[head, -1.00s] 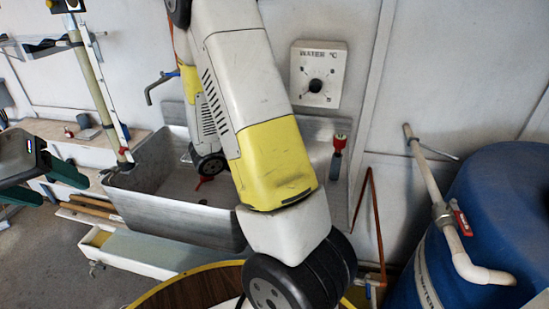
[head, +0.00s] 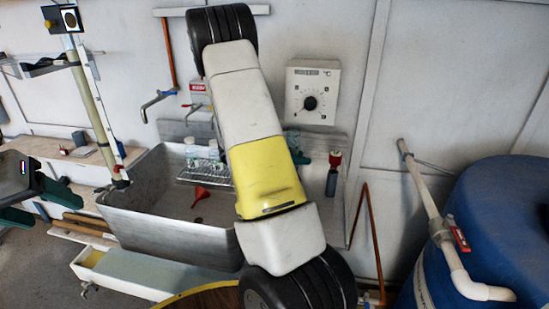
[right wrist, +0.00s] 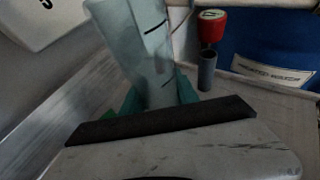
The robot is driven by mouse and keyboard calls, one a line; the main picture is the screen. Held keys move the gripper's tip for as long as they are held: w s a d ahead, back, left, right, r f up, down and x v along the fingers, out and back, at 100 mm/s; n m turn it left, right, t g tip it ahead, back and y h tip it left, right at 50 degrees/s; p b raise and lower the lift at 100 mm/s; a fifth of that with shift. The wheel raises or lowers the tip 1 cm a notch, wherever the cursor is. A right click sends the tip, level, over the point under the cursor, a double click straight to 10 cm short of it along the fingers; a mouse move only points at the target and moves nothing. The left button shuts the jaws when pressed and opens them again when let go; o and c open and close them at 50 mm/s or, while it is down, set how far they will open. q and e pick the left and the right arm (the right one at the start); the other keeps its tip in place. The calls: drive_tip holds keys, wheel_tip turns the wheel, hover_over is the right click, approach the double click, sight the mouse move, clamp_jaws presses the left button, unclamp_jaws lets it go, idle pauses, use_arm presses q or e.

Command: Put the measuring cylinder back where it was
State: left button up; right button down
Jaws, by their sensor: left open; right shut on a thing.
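The measuring cylinder (right wrist: 142,45) is pale and translucent with dark marks, and it fills the upper middle of the right wrist view. My right gripper (right wrist: 153,92) is shut on it, with green fingers at its sides. In the head view, my right arm hides most of this gripper; a bit of green finger (head: 304,158) shows beside the arm, above the right end of the sink. My left gripper (head: 38,206) is open and empty at the left edge, far from the cylinder.
The metal sink (head: 165,225) holds a wire rack (head: 200,177) with clear vessels and a red funnel (head: 201,194). A red-capped dark tube (head: 333,178) stands at its right end. A temperature dial (head: 311,95) is on the wall. A blue barrel (head: 490,215) stands at right.

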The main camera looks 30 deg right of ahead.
drive_tip(key=shift+w+d, duration=0.25)
drive_tip(key=shift+d, duration=0.05)
drive_tip(key=shift+f, duration=1.8)
drive_tip(key=shift+f, duration=0.1)
drive_tip(key=c, duration=0.9)
unclamp_jaws()
drive_tip(key=s+v, duration=0.1)
drive_tip(key=v, duration=1.1)
drive_tip(key=s+a+r+m+t+y, duration=0.2)
drive_tip(key=s+a+r+m+y, duration=0.3)
drive_tip(key=s+a+r, duration=0.1)
drive_tip(key=s+a+r+m+t+y, duration=0.2)
drive_tip(key=s+a+r+m+y, duration=0.3)
drive_tip(key=s+a+r+m, duration=0.1)
drive_tip(key=s+a+r+m+t+y, duration=0.3)
drive_tip(key=s+a+r+m+y, duration=0.2)
drive_tip(key=s+a+r, duration=0.1)
drive_tip(key=shift+s+a+r+m+y, duration=0.1)
drive_tip(key=shift+s+a+m+y, duration=0.15)
drive_tip(key=shift+a, duration=0.45)
drive_tip(key=shift+s+a+r+m+y, duration=0.15)
drive_tip(key=shift+s+a, duration=0.2)
drive_tip(key=shift+a, duration=0.35)
